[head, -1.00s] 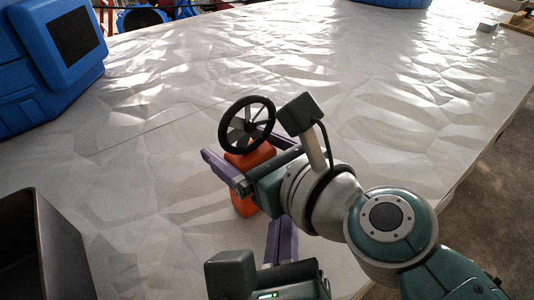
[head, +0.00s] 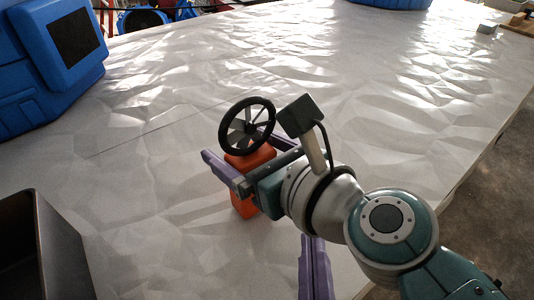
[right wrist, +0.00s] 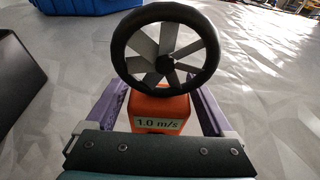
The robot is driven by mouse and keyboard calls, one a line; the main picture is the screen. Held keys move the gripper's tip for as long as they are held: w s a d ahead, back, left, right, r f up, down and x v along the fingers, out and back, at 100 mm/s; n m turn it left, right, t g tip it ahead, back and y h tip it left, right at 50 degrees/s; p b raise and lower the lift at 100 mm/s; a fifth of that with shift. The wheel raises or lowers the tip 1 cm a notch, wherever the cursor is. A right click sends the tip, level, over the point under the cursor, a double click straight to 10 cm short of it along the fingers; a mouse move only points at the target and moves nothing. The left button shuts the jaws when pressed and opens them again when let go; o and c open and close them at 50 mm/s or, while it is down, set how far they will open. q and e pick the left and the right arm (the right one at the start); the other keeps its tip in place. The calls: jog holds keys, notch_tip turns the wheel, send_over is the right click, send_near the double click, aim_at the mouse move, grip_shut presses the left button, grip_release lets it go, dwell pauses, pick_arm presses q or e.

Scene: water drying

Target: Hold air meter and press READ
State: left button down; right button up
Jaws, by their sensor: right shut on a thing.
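The air meter has an orange body (head: 246,203) and a black-rimmed fan wheel (head: 247,125) on top. My right gripper (head: 236,146) is shut on its body, one purple finger on each side. The meter is roughly upright over the table; whether its base touches is unclear. In the right wrist view, the fan wheel (right wrist: 166,60) stands above the orange body, and a label or display (right wrist: 160,123) reads "1.0 m/s". No READ button can be made out. My left gripper (head: 316,262) shows only its purple fingers at the bottom edge, close together, below and right of the meter.
The pale, creased table (head: 150,190) is clear around and beyond the meter. A dark open bin (head: 62,250) stands at the lower left. A blue case (head: 45,65) with a dark panel stands at the upper left. The table's right edge drops to floor.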

jog(key=o, duration=1.4)
jog(key=shift+c, duration=0.2)
